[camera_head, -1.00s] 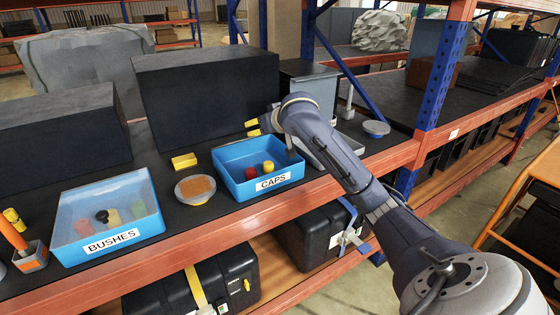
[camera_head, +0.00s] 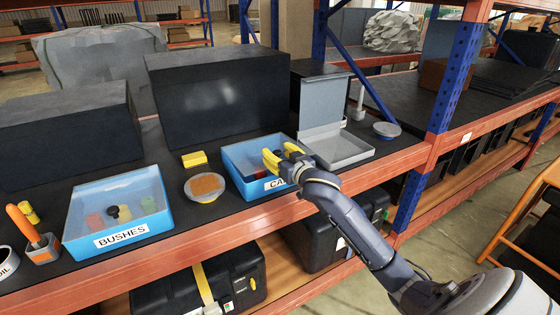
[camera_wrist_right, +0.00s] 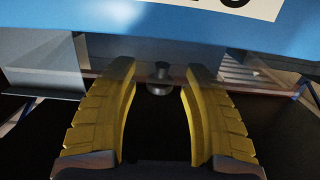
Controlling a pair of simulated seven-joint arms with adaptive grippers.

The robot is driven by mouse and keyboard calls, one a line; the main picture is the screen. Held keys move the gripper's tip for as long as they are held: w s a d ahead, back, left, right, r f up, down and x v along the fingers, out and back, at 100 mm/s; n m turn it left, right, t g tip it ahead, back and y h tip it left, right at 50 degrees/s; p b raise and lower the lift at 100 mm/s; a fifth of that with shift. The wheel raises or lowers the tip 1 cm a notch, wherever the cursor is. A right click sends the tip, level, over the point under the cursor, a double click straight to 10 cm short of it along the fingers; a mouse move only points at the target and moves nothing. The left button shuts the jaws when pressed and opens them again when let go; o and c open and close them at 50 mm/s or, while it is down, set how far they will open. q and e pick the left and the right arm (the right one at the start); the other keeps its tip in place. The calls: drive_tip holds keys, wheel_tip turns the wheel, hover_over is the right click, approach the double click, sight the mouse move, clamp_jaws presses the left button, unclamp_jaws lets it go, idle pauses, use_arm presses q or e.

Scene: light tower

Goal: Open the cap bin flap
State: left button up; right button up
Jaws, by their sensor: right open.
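The blue cap bin (camera_head: 240,183) stands on the dark shelf, its CAPS label partly hidden by my right gripper (camera_head: 281,155). That gripper has yellow fingers spread apart, over the bin's right front part. A dark and a red item show inside the bin, partly hidden. In the right wrist view, the bin's blue wall (camera_wrist_right: 130,30) with part of the label crosses the top. A small round metal knob (camera_wrist_right: 160,86) shows between the open fingers, not clamped. A faint see-through band crosses the fingertips; whether it is the flap I cannot tell. My left gripper is out of view.
The blue BUSHES bin (camera_head: 75,235) stands at left. A round dish with a brown top (camera_head: 205,187) and a yellow block (camera_head: 194,159) lie between the bins. A grey box with a raised lid (camera_head: 345,153) is close on the right. Large black boxes (camera_head: 215,90) block the back.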

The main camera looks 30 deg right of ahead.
drive_tip(key=shift+s+f+t, duration=0.2)
drive_tip(key=shift+f+t, duration=0.3)
drive_tip(key=shift+f, duration=0.45)
drive_tip(key=shift+s, duration=0.6)
drive_tip(key=shift+r, duration=0.15)
